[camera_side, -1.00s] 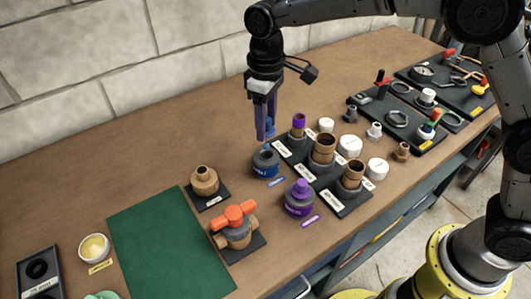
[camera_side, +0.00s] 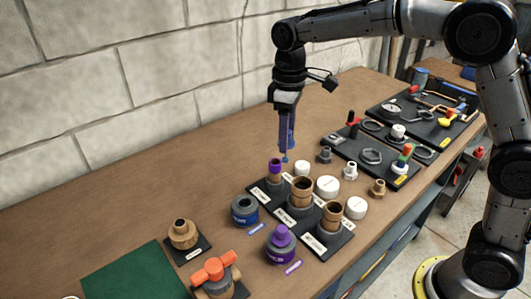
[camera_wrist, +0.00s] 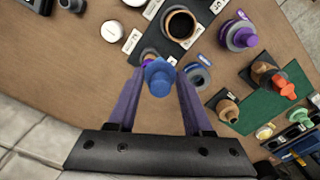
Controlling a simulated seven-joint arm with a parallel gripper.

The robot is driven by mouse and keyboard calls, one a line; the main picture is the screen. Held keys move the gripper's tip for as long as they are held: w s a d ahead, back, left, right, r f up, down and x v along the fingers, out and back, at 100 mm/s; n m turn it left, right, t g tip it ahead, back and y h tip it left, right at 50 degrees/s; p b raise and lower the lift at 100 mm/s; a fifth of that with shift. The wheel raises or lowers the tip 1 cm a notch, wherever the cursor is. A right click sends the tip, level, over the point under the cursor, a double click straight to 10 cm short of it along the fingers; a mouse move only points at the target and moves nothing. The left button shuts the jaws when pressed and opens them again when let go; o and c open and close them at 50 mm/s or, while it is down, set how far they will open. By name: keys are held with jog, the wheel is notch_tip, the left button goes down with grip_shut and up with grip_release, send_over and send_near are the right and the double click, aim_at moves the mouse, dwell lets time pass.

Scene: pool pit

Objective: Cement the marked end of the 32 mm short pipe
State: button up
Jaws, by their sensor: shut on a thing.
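My gripper (camera_side: 287,140) is shut on a blue cap (camera_wrist: 160,78) with a dauber tip (camera_side: 285,159) pointing down. It hangs above and slightly behind a slim pipe with a purple end (camera_side: 275,166), upright in the black holder (camera_side: 256,196). That pipe is partly hidden behind the cap in the wrist view (camera_wrist: 148,57). I cannot tell whether the dauber touches it. The blue-labelled can (camera_side: 244,210) stands open, left of the holder. A purple-capped can (camera_side: 281,244) stands in front. Label sizes are too small to read.
Two wider tan pipes (camera_side: 301,190) stand in the same holder, close to the slim one. White caps (camera_side: 327,187) and small fittings lie behind and right. An orange-handled valve (camera_side: 214,275) and a tan fitting (camera_side: 183,234) stand left. The back left of the bench is clear.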

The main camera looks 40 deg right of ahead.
jog(key=shift+d, duration=0.35)
jog(key=shift+f, duration=2.2)
jog(key=shift+w, duration=0.25)
jog(key=shift+w+a, duration=0.1)
jog(key=shift+w, duration=0.35)
jog(key=shift+w+d, duration=0.15)
jog(key=shift+d, duration=0.25)
jog(key=shift+w+d, duration=0.15)
jog(key=shift+d, duration=0.15)
